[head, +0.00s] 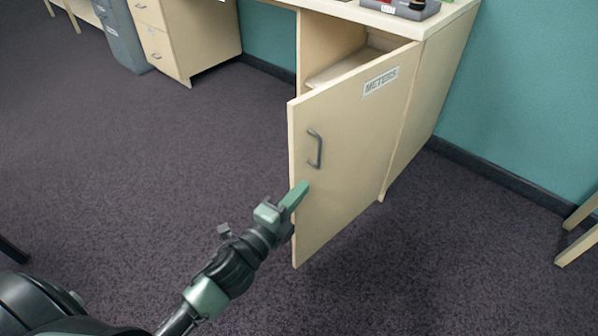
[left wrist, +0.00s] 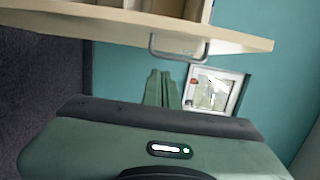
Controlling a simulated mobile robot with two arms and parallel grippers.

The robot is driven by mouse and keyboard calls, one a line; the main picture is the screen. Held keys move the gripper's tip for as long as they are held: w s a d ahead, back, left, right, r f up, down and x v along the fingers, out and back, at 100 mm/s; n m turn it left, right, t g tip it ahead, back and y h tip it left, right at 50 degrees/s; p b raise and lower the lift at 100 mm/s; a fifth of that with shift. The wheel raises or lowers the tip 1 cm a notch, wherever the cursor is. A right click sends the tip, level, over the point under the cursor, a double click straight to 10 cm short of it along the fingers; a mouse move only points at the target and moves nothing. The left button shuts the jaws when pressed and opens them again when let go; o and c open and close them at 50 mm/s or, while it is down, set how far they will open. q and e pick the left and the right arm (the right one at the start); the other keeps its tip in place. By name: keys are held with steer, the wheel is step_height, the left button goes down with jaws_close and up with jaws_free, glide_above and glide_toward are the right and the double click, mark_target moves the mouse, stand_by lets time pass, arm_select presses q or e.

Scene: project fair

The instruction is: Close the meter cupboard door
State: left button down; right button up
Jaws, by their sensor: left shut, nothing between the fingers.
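The meter cupboard door (head: 355,140) stands partly open, with a METERS label near its top and a grey bar handle (head: 315,148) on its outer face. The cupboard's inside and a shelf (head: 345,68) show behind it. My left gripper (head: 298,192) is shut and empty, its fingers at the door's outer face near the free edge, below the handle. I cannot tell whether they touch the door. In the left wrist view the shut fingers (left wrist: 161,90) point toward the door (left wrist: 130,24), and the handle (left wrist: 178,50) is just beyond them. My right gripper is not in view.
A dark device (head: 405,8) sits on the cupboard's top. Wooden legs (head: 580,232) show at the right edge. The carpet (head: 130,150) left of the door is clear.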

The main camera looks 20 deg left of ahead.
mark_target(299, 170)
arm_select(q)
steer(key=shift+w+a+b, duration=0.1)
steer(key=shift+w+a, duration=0.35)
steer(key=shift+w, duration=0.65)
steer(key=shift+w+a+b, duration=0.1)
steer(key=shift+w+a, duration=0.3)
steer(key=shift+w, duration=0.65)
steer(key=shift+w+a+b, duration=0.1)
steer(key=shift+w+a, duration=0.35)
steer(key=shift+w, duration=0.65)
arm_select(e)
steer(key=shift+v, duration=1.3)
